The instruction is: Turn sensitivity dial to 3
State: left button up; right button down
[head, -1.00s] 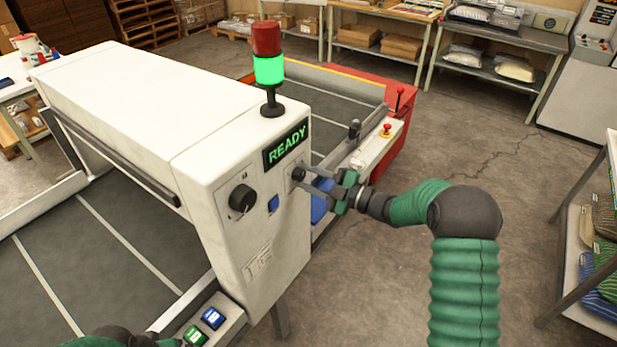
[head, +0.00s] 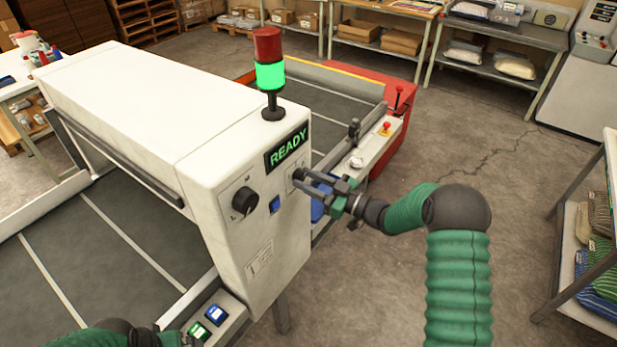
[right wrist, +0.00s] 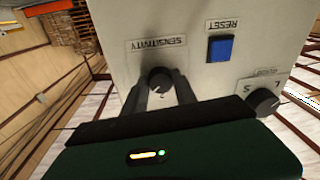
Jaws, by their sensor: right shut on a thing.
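The sensitivity dial is a round black knob (right wrist: 158,80) under a SENSITIVITY label, upside down in the right wrist view. In the head view it shows as a dark knob (head: 298,174) on the white machine's side face, below the READY display (head: 287,147). My right gripper (head: 310,184) is shut on this dial, with one finger on each side of it.
A larger size dial (head: 243,200) and a blue reset button (head: 274,204) are on the same machine. A green-lit signal tower (head: 270,76) stands on top.

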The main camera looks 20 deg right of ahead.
jog(key=shift+w+r+m+p, duration=0.1)
jog(key=shift+r+m+p, duration=0.35)
jog(key=shift+m, duration=0.65)
jog(key=c, duration=1.3)
grip_release()
jog(key=shift+o, duration=1.5)
jog(key=shift+f, duration=0.2)
